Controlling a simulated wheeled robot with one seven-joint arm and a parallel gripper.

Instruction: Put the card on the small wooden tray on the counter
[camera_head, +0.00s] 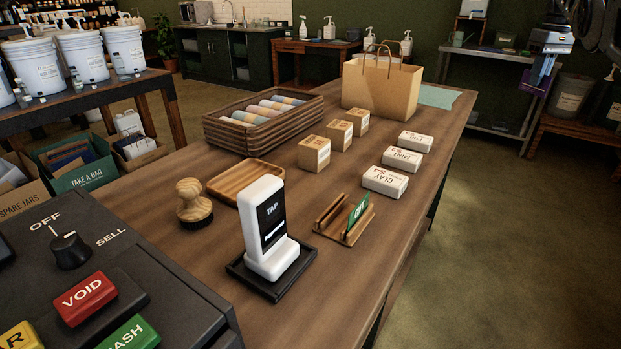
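The card (358,211), green with white lettering, stands upright in a slotted wooden holder (330,222) near the right edge of the counter (310,290). The small wooden tray (222,187) lies flat on the counter to the left, partly hidden behind the white card reader; the part that shows is empty. My gripper (542,75) hangs at the top right, beyond the counter's right side and far from the card. Its fingers point down and look close together, but I cannot make out the gap between them.
The white card reader (268,230) stands between tray and holder. Soap boxes (385,181), small cartons (314,154), a slatted crate (225,137) and a paper bag (385,90) stand farther back. The floor right of the counter is clear.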

